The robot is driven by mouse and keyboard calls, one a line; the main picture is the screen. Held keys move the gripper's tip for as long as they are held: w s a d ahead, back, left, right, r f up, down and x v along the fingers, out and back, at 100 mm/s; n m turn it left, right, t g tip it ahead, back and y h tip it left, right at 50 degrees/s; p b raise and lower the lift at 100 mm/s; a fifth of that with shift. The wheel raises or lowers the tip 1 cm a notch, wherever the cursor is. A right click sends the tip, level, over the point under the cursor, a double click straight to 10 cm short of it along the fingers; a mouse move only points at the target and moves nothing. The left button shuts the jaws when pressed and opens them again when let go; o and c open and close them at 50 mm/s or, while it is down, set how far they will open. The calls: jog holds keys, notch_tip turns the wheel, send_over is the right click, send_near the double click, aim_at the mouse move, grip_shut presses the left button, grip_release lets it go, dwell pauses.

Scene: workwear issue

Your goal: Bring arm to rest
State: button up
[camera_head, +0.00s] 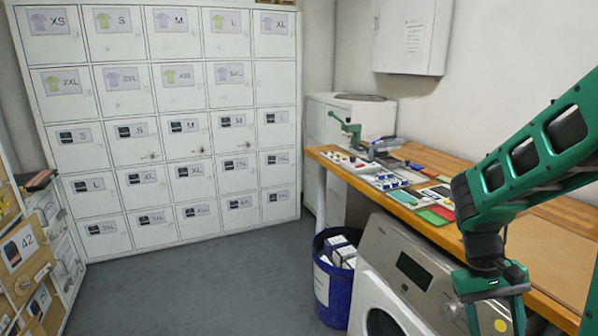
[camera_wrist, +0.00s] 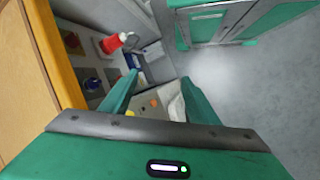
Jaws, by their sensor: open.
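My green arm reaches in from the right edge of the head view and bends down at its wrist. My gripper (camera_head: 496,312) hangs in front of the washing machine (camera_head: 430,275), at the lower right. It also shows in the wrist view (camera_wrist: 157,85), where its two green fingers stand apart with nothing held between them. In the head view its fingertips are partly cut off by the bottom edge.
A wooden workbench (camera_head: 555,280) with several small items runs along the right wall. A blue bin (camera_head: 337,307) with white boxes stands left of the washing machine. Pale lockers (camera_head: 185,100) line the back. The grey floor (camera_head: 190,285) in the middle is clear.

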jog(key=s+a+r+m+t+y, duration=0.1)
jog(key=s+r+m+t+y, duration=0.2)
jog(key=s+r, duration=0.4)
jog(key=shift+s+a+r+m+t, duration=0.15)
jog(key=shift+s+a+m+t, duration=0.2)
jog(key=shift+s, duration=1.45)
